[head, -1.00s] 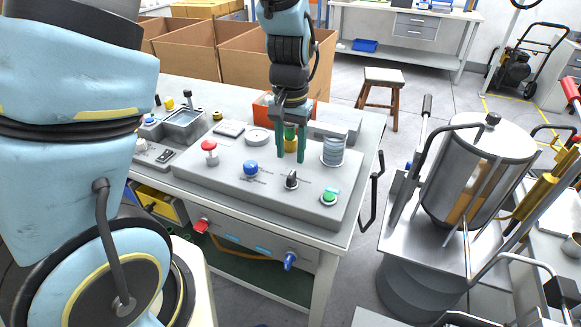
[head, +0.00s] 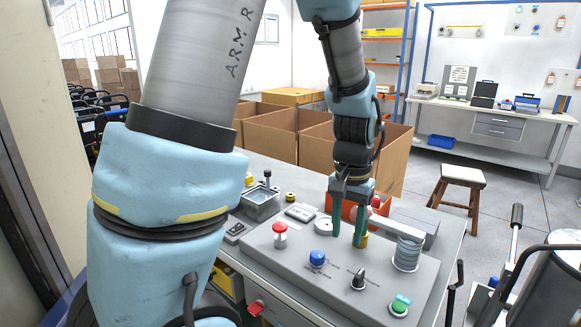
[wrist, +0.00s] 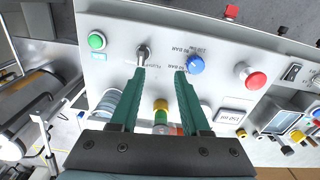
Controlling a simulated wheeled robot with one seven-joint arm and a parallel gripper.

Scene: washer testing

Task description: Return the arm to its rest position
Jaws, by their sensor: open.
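My gripper (head: 348,239) has two green fingers. It is open and empty, pointing down above the grey control panel (head: 290,262). In the wrist view the fingers (wrist: 160,72) stand apart, with a toggle switch (wrist: 143,52) and a blue button (wrist: 195,65) beyond their tips. A yellow-topped green piece (wrist: 160,106) shows between the fingers there; I cannot tell its distance from them. In the head view a red button (head: 280,232), blue button (head: 317,258), black toggle (head: 358,279) and green button (head: 399,306) are on the panel.
A ribbed grey cylinder (head: 407,250) stands on the panel's right part. A red-orange bin (head: 350,201) is behind the gripper. Large open cardboard boxes (head: 272,135) stand behind the bench. A stool (head: 459,186) stands on the floor at right, with bare floor around it.

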